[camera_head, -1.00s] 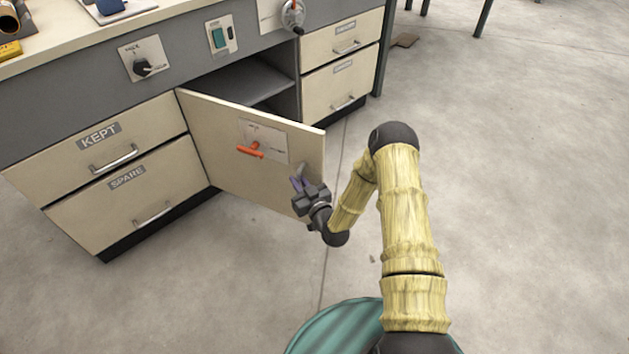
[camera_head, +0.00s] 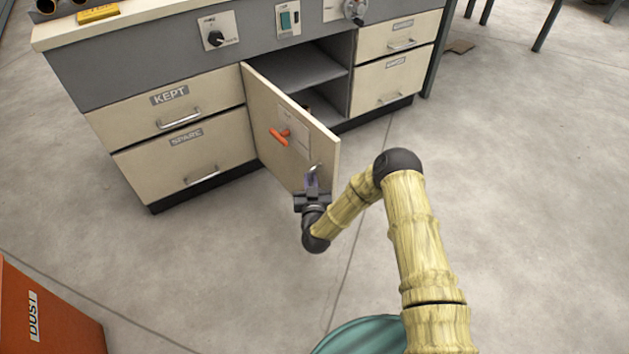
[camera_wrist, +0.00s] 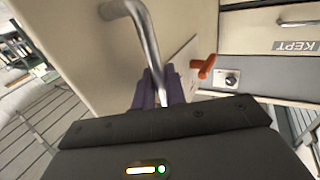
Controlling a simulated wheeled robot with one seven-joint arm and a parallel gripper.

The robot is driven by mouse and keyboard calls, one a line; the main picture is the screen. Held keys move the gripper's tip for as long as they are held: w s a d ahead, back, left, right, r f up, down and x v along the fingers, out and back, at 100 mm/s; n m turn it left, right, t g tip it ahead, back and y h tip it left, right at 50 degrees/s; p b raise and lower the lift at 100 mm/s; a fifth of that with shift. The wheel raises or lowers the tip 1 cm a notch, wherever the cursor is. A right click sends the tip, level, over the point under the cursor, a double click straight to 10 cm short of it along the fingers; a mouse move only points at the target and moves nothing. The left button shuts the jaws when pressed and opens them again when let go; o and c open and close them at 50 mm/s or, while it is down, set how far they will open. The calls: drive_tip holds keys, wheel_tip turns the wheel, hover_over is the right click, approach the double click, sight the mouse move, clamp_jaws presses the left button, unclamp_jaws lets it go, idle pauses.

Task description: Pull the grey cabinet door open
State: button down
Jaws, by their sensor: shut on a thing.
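The cabinet door (camera_head: 270,115) looks cream rather than grey. It stands swung well out from the cabinet, hinged at its left edge, with the dark inside showing behind it. An orange T-shaped knob (camera_head: 280,136) sits on its face and also shows in the wrist view (camera_wrist: 203,67). My gripper (camera_head: 312,180) is at the door's free edge, shut on the metal bar handle (camera_wrist: 146,38). In the wrist view its purple fingers (camera_wrist: 158,90) close around the handle's lower part, and the handle's upper bend shows above them.
Drawers marked KEPT (camera_head: 207,90) and SPARE (camera_head: 225,140) are left of the door. Two more drawers (camera_head: 392,78) are to the right of the opening. An orange DUST bin (camera_head: 60,320) stands at the lower left. The floor before the cabinet is clear.

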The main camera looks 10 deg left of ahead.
drive_tip(key=shift+s, duration=0.1)
drive_tip(key=c, duration=1.6)
unclamp_jaws()
drive_tip(key=shift+a, duration=0.15)
drive_tip(key=shift+o, duration=0.2)
drive_tip(key=shift+s, duration=0.1)
drive_tip(key=p+v, duration=1)
drive_tip(key=v, duration=0.7)
drive_tip(key=shift+s+p, duration=0.15)
drive_tip(key=shift+p, duration=0.15)
